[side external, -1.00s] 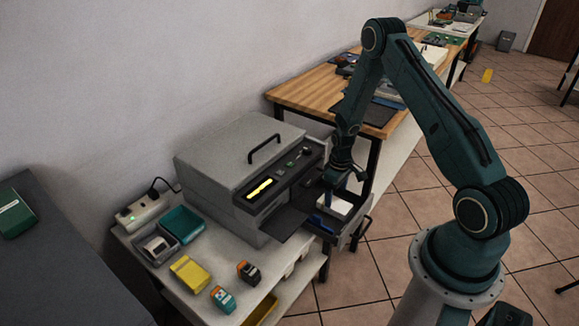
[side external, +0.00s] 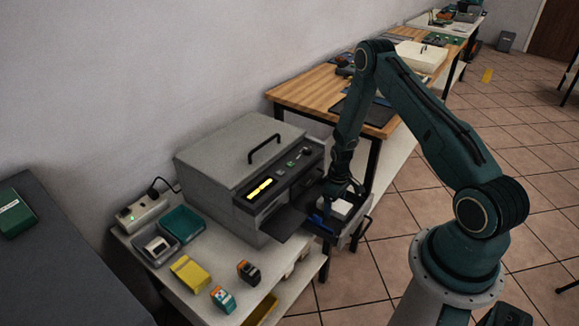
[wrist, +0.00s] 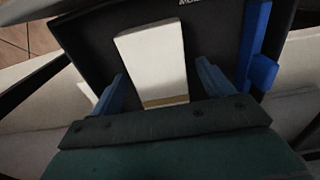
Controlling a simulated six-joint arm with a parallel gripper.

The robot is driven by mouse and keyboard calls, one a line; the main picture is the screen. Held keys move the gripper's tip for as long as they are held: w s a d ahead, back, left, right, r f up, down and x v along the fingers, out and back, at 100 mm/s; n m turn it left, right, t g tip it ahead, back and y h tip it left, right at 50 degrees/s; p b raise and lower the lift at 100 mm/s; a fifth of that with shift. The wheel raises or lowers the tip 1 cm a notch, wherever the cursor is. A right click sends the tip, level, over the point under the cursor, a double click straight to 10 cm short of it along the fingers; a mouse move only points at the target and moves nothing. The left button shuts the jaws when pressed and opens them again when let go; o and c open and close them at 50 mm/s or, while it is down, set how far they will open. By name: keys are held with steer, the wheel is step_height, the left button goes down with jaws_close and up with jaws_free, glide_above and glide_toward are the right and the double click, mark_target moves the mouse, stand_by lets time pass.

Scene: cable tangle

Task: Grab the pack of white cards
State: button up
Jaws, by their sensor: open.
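The pack of white cards (wrist: 152,58) lies in a dark open drawer tray (wrist: 212,60). In the wrist view it is a white block with a tan strip at its near end. In the side view the pack (side external: 341,208) shows as a white block in the tray at the printer's right. My gripper (wrist: 160,84) is open, with one blue finger on each side of the pack's near end. Both fingers appear apart from the pack. In the side view my gripper is low over the tray, and its fingertips are hard to make out.
A blue guide (wrist: 258,50) stands in the tray right of the pack. The grey printer (side external: 235,165) is left of the tray. A yellow box (side external: 190,273), small cartridges (side external: 223,299) and a teal bin (side external: 183,224) sit on the bench. A wooden table (side external: 310,90) stands behind.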

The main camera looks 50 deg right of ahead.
steer(key=shift+c, duration=0.2)
stand_by(0.3)
steer(key=c, duration=1.1)
steer(key=shift+r, duration=0.15)
step_height(320, 180, up, 20)
steer(key=shift+f, duration=0.15)
stand_by(0.6)
